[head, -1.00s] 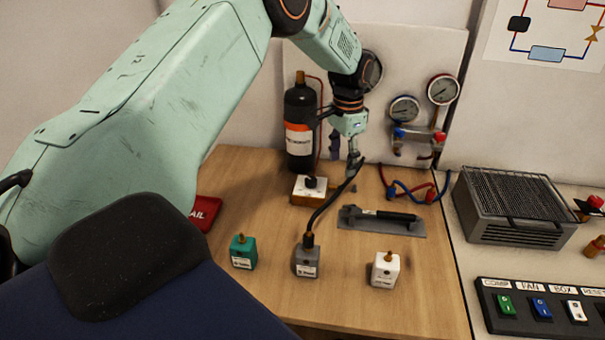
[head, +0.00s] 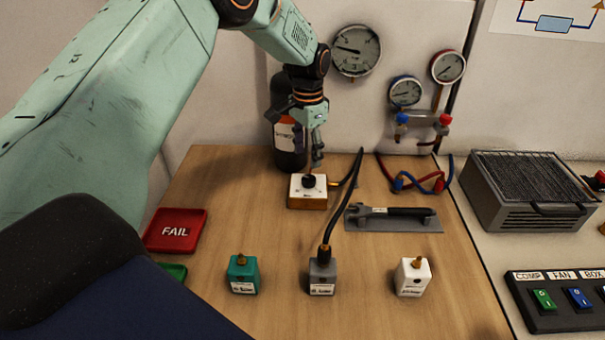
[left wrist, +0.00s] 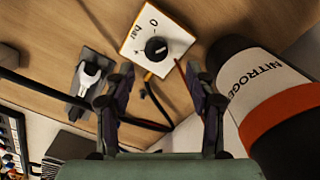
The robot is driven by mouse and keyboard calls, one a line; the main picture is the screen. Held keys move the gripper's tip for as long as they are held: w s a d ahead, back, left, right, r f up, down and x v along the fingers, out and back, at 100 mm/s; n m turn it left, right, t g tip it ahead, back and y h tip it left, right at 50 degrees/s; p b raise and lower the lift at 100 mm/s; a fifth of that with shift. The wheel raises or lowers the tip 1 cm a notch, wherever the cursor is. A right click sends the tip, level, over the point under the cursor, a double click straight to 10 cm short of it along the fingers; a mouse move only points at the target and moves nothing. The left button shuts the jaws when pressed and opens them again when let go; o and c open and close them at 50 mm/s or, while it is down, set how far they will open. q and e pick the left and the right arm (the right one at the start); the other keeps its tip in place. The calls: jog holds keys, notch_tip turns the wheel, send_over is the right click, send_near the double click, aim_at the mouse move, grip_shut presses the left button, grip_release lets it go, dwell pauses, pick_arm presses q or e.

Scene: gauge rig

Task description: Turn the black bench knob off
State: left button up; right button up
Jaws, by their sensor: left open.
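The black bench knob (head: 309,181) sits on a white-topped wooden box (head: 309,200) near the back of the wooden bench. In the left wrist view the knob (left wrist: 156,47) shows on its white plate (left wrist: 172,36), with "0" and "bar" marked beside it. My left gripper (head: 317,158) is just above and behind the knob in the head view, pointing down. In the left wrist view its two fingers (left wrist: 161,98) are spread apart with nothing between them, and the knob lies beyond the tips. My right gripper is not in view.
A black nitrogen bottle (head: 290,145) stands close behind the box. A black hose (head: 346,200) arches from the grey block (head: 322,276) nearby. A grey tool plate (head: 365,224) lies to the right. Green (head: 242,274) and white (head: 412,277) blocks stand in front.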

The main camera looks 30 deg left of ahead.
aim_at(308, 178)
pick_arm(q)
jog(key=f, duration=0.7)
jog(key=shift+d, duration=0.2)
jog(key=shift+f, duration=0.1)
jog(key=shift+s+d, duration=0.2)
jog(key=shift+d, duration=0.05)
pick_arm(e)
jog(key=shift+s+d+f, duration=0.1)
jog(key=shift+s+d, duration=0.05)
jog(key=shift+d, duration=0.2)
pick_arm(q)
jog(key=shift+w+a, duration=0.1)
jog(key=shift+a, duration=0.2)
jog(key=c, duration=0.4)
jog(key=shift+d, duration=0.2)
jog(key=c, duration=0.5)
jog(key=shift+a, duration=0.1)
jog(key=shift+c, duration=1.3)
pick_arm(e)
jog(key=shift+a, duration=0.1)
